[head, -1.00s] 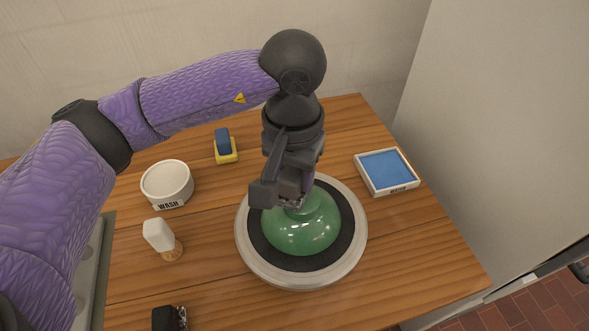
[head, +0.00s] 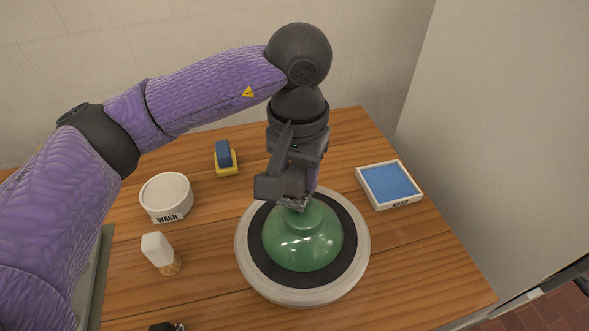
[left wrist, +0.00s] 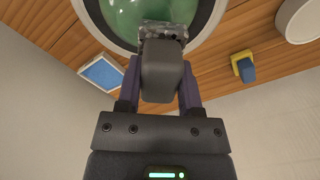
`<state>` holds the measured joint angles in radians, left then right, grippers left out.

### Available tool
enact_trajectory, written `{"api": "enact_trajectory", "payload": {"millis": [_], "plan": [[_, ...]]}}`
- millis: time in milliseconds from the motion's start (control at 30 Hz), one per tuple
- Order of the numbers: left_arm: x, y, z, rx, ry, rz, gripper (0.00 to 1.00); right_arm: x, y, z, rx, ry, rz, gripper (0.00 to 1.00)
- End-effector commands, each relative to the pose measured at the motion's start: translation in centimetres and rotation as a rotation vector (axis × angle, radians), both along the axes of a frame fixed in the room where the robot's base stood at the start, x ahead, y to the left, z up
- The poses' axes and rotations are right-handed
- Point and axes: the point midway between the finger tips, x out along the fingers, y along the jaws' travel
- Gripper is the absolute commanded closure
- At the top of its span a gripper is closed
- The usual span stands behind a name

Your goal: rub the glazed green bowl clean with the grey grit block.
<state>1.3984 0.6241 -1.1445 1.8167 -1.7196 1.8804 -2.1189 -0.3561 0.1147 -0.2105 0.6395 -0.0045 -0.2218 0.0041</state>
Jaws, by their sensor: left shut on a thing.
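The glazed green bowl (head: 303,245) rests upside down, foot ring up, on the dark centre of a round wheel (head: 355,255). My left gripper (head: 302,188) is over the bowl's far side, pointing down. It is shut on the grey grit block (left wrist: 162,75), whose speckled face (left wrist: 162,31) points toward the bowl (left wrist: 150,12). In the head view the block's lower end (head: 292,203) is at the bowl's foot ring; I cannot tell whether they touch. The block hides part of the bowl. My right gripper is not in view.
On the wooden table stand a white WASH tub (head: 166,196), a white-topped tool with a cork-like end (head: 160,252), a yellow-and-blue block (head: 225,158) and a blue-filled tray (head: 390,184). A dark object (head: 166,327) is cut off at the front edge. A wall rises on the right.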

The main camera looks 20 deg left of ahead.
Motion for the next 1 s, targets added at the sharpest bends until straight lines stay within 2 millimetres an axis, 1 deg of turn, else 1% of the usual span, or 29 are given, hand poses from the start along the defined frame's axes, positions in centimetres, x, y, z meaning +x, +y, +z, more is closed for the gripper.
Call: {"api": "enact_trajectory", "payload": {"millis": [33,167,400,533,1000], "plan": [[0.0,0.0,-0.5,0.000,0.002,0.000,1.00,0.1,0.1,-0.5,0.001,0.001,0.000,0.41],[-0.3,-0.1,-0.5,0.000,0.002,-0.001,1.00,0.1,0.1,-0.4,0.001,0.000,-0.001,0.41],[-2.3,-0.5,-0.4,0.000,0.001,-0.002,1.00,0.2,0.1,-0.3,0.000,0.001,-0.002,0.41],[-3.0,-0.7,-0.4,0.000,0.002,-0.001,1.00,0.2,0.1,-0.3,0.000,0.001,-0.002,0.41],[-3.1,-0.7,-0.4,0.000,0.002,0.000,1.00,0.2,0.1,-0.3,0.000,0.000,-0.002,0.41]]}}
